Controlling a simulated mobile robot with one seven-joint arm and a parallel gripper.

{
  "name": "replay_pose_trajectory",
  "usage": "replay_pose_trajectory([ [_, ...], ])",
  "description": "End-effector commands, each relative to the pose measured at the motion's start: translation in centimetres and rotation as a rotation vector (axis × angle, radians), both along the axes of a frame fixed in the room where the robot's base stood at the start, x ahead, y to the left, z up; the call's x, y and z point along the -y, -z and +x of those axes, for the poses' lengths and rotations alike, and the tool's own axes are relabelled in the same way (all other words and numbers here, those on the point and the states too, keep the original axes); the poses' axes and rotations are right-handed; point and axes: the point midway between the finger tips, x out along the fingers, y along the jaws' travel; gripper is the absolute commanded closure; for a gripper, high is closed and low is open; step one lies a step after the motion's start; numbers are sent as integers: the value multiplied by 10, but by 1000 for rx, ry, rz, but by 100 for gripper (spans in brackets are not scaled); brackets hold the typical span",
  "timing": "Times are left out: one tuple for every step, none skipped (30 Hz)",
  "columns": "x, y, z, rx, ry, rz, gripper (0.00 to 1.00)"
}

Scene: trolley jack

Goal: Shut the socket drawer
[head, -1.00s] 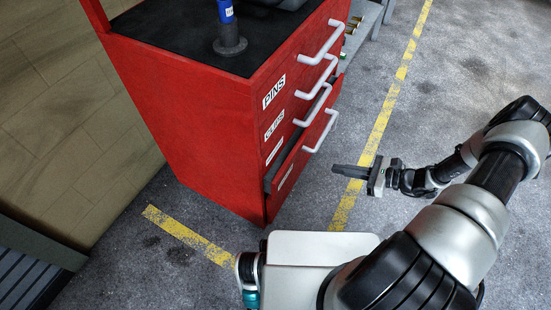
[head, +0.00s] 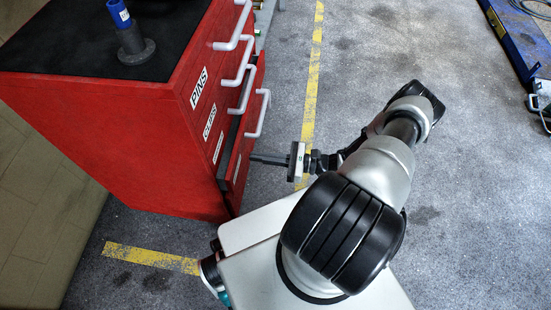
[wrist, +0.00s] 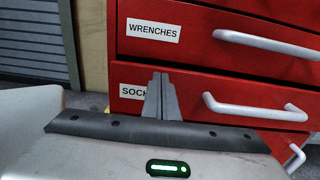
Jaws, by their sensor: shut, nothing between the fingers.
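A dark gap shows behind that drawer's front. My gripper (head: 252,158) is shut and empty, its fingers pointing left at this front, very close to it; I cannot tell whether they touch. In the wrist view, the fingers (wrist: 160,78) stand before the drawer lettered "SOCK" (wrist: 190,92) and hide the rest of its label. Its grey handle (wrist: 255,107) is to the right of the fingers.
The drawer marked WRENCHES (wrist: 210,35) is just above. A blue-topped stand (head: 130,38) is on the black cabinet top. Clear grey floor with a yellow line (head: 312,90) lies right of the cabinet. A blue piece of equipment (head: 515,40) lies at the far upper right.

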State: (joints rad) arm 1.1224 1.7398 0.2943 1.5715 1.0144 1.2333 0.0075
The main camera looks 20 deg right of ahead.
Motion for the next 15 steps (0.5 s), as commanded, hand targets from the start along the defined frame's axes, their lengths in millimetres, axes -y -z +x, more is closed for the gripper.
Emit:
replay_pose_trajectory([
  [-9, 1, 5, 0, -2, 1, 100],
  [-13, 1, 8, 1, -1, 1, 100],
  [-17, 1, 11, 1, -2, 1, 100],
  [-21, 1, 13, 0, -2, 0, 100],
  [-23, 1, 15, 0, -2, 0, 100],
  [-27, 1, 17, 0, -1, 0, 100],
  [-29, 0, 19, 1, -1, 1, 100],
  [-30, 0, 20, 1, -1, 1, 100],
  [-32, 0, 21, 0, 0, 0, 100],
  [-33, 0, 22, -1, 0, -1, 100],
  [-33, 0, 22, -1, 0, -1, 100],
  [-34, 0, 23, -1, 0, -1, 100],
  [-34, 0, 23, -1, 0, -1, 100],
  [-34, 0, 23, -1, 0, -2, 100],
  [-34, 0, 23, -1, 0, -1, 100],
])
